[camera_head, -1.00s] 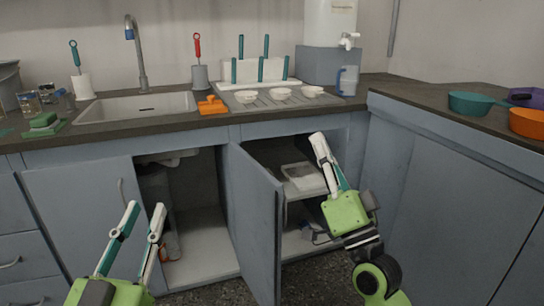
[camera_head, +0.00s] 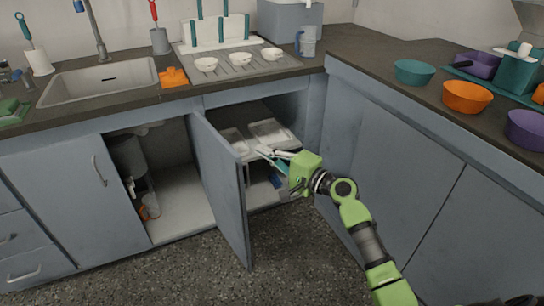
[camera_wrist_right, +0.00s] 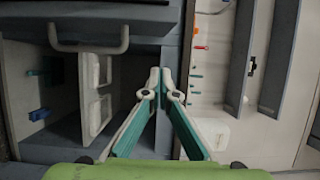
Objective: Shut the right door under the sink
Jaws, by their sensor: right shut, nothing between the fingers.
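The right door (camera_head: 222,190) under the sink stands open and swung outward, and I see its inner face. Its handle is not visible in the head view. The left door (camera_head: 75,200) is closed. My right gripper (camera_head: 260,152) is just right of the open door's upper free edge, in front of the shelf opening, fingers pointing left. Its fingertips also show in the wrist view (camera_wrist_right: 160,78), meeting and empty. I cannot tell whether they touch the door. A pale bar handle (camera_wrist_right: 88,46) shows in the wrist view. My left gripper is out of view.
The sink cabinet interior (camera_head: 180,200) holds a bin and small items. The compartment on the right has a shelf with white trays (camera_head: 270,132). The counter (camera_head: 130,105) runs above, with bowls (camera_head: 467,97) at right. The floor (camera_head: 200,275) before the doors is clear.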

